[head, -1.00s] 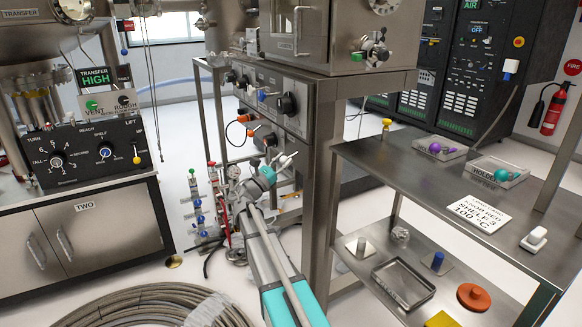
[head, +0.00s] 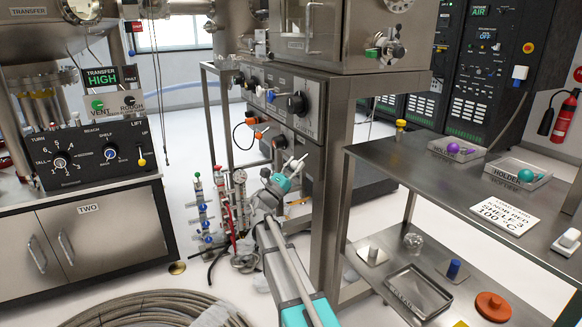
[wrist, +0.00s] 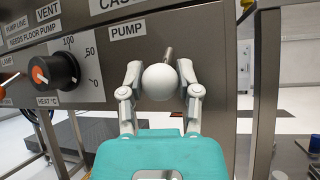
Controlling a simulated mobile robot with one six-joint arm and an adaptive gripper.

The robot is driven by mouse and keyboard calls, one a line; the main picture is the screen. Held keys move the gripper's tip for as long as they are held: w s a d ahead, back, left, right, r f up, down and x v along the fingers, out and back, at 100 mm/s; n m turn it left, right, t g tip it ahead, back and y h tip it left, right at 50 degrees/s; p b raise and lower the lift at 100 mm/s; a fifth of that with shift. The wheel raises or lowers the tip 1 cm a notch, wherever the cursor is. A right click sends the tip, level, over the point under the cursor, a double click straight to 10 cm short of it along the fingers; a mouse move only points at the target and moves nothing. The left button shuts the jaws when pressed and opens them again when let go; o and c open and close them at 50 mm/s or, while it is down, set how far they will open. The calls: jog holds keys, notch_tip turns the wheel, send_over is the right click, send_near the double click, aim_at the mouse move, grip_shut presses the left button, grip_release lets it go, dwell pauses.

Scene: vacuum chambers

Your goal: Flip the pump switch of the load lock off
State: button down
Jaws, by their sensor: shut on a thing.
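The load lock (head: 355,30) is the steel cabinet on a frame, in the middle of the head view. In the wrist view its front panel carries a PUMP label (wrist: 127,30). Under the label is the pump switch, a short metal lever with a white ball (wrist: 160,82). The lever shows above and behind the ball. My gripper (wrist: 160,85) is shut on the ball, one finger on each side.
A black HEAT knob (wrist: 57,70) with an orange pointer is left of the switch. A steel post (head: 332,190) stands close to the right of my gripper. Shelves (head: 430,180) with holders are further right. Valves (head: 205,215) and coiled hose (head: 150,310) are left on the floor.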

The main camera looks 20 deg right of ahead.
jog(key=shift+s+d, duration=0.1)
jog(key=shift+c, duration=1.5)
grip_release()
